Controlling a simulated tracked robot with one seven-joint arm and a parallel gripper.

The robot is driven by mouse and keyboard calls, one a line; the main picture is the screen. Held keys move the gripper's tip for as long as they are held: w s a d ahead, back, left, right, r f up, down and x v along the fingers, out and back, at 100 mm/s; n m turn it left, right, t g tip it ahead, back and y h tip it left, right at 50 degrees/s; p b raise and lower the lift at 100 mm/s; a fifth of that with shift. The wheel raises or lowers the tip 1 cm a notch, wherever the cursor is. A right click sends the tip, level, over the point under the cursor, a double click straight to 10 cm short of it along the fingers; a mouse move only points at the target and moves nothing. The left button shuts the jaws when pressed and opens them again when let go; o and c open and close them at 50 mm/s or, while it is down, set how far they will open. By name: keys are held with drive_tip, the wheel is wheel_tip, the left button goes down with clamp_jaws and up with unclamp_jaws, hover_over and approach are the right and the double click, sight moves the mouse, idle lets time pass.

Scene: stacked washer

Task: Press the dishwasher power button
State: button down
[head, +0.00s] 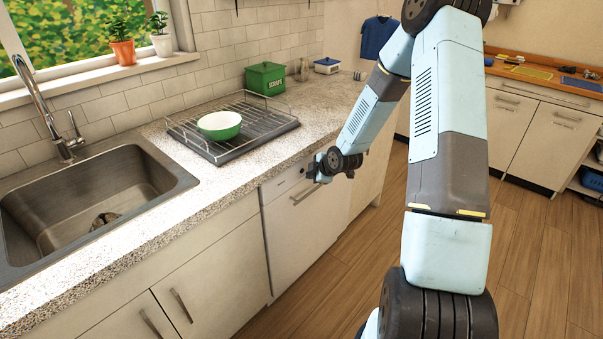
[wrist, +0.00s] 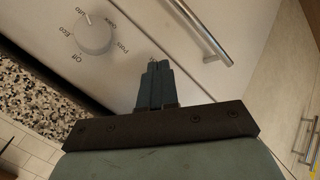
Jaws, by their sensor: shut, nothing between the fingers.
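The dishwasher (head: 292,240) is a white front under the counter in the head view. Its control panel (wrist: 145,25) fills the upper part of the wrist view. A round grey dial (wrist: 92,33) with printed settings such as Off, Eco and Auto is on it. My gripper (head: 312,171) is in front of the panel's upper right part, near the handle. In the wrist view my gripper (wrist: 156,68) is shut and empty, its tips pointing at the panel between dial and handle. I cannot tell whether they touch it. No power button is distinguishable; the fingers cover part of the panel.
A metal bar handle (wrist: 203,30) is right of the fingers in the wrist view. The speckled counter (head: 165,205) runs above the dishwasher, with a dish rack (head: 240,146) holding a green bowl (head: 220,124). A sink (head: 95,195) is at left. Wooden floor (head: 330,285) is open at front.

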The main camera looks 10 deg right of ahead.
idle(0.3)
drive_tip(key=shift+w+a, duration=0.25)
drive_tip(key=shift+w, duration=0.15)
drive_tip(key=shift+w+a, duration=0.1)
drive_tip(key=shift+w, duration=0.05)
idle(0.6)
drive_tip(key=shift+s+d, duration=0.35)
drive_tip(key=shift+s, duration=0.2)
drive_tip(key=s+d, duration=0.3)
drive_tip(key=s, duration=0.1)
drive_tip(key=shift+s+d, duration=0.3)
drive_tip(key=shift+s, duration=0.1)
idle(0.4)
idle(1.5)
drive_tip(key=c, duration=1.8)
unclamp_jaws()
